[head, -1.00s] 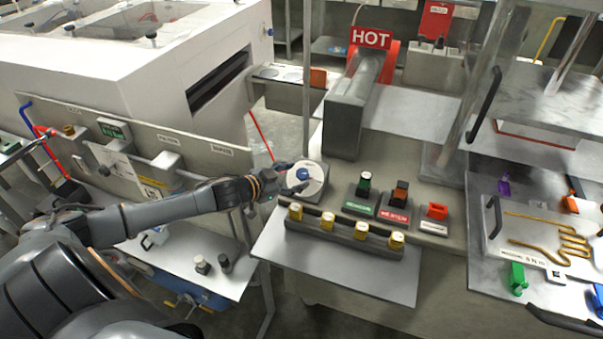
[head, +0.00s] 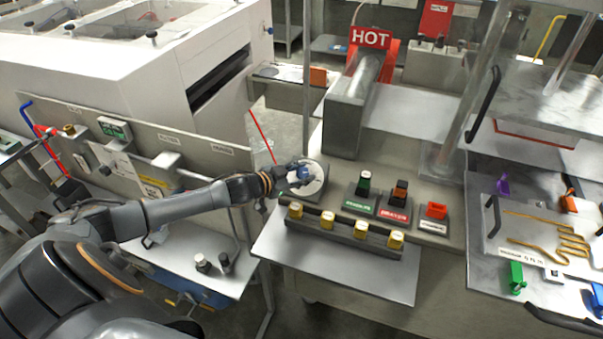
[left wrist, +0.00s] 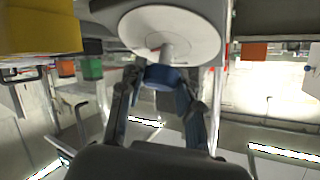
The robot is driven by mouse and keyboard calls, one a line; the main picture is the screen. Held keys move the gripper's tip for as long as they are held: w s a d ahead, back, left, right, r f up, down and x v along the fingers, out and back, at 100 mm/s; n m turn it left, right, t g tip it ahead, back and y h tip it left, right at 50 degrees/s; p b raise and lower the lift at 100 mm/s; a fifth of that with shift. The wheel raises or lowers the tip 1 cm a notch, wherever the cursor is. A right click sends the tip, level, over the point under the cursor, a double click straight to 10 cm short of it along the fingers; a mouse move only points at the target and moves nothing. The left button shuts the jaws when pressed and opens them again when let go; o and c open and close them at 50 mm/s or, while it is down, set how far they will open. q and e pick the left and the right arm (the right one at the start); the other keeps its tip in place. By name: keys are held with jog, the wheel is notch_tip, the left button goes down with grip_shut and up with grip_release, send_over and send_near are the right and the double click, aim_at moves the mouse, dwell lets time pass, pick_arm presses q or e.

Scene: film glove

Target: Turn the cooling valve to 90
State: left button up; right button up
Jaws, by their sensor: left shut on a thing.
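The cooling valve is a white round dial (head: 312,188) with a blue knob (head: 303,173) at its middle, at the left end of the grey bench. My left gripper (head: 290,176) is at the dial with its fingers around the blue knob, shut on it. In the left wrist view the dial (left wrist: 190,24) fills the top, and the blue knob (left wrist: 163,77) sits between the two fingers of the left gripper (left wrist: 164,92). The dial's marks are too small to read. My right gripper is not in view.
A rack with several yellow-capped items (head: 328,219) stands in front of the dial. Green (head: 363,190), dark orange-topped (head: 398,200) and red (head: 436,212) controls sit to its right. A white machine (head: 150,70) stands behind at left. A HOT sign (head: 371,38) marks the conveyor.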

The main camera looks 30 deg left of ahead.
pick_arm(q)
jog(key=shift+r+m+g+h+p, duration=0.3)
jog(key=shift+m+h+p, duration=0.1)
jog(key=shift+m+p, duration=0.25)
jog(key=shift+f+m+h+p, duration=0.1)
jog(key=shift+m+h+p, duration=0.3)
jog(key=shift+m+p, duration=0.4)
jog(key=shift+f+m+g, duration=0.15)
jog(key=shift+m+g, duration=0.1)
jog(key=shift+g, duration=0.15)
jog(key=o, duration=1.2)
jog(key=shift+c, duration=0.2)
